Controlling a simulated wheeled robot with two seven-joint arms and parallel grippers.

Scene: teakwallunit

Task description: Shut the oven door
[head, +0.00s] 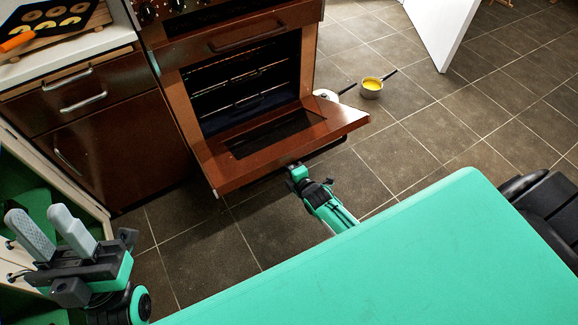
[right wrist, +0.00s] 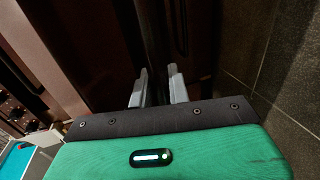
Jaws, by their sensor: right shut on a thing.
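The brown oven (head: 240,75) stands at the upper left of the head view. Its oven door (head: 285,140) hangs open, folded down toward me, with a dark glass pane on its inner face. The racks and dark cavity show. My right gripper (head: 295,170) is at the door's outer edge, under its near side. In the right wrist view its two grey fingers (right wrist: 158,88) point at a dark brown panel and are shut on the door edge; the contact itself is shadowed. My left gripper (head: 38,213) is open and empty at the lower left, away from the oven.
A saucepan (head: 371,88) with yellow contents and a white pot (head: 327,95) are on the tiled floor beyond the door. Brown drawers (head: 85,95) stand left of the oven, under a counter with a baking tray (head: 50,15). Tiles (head: 400,150) right of the door are clear.

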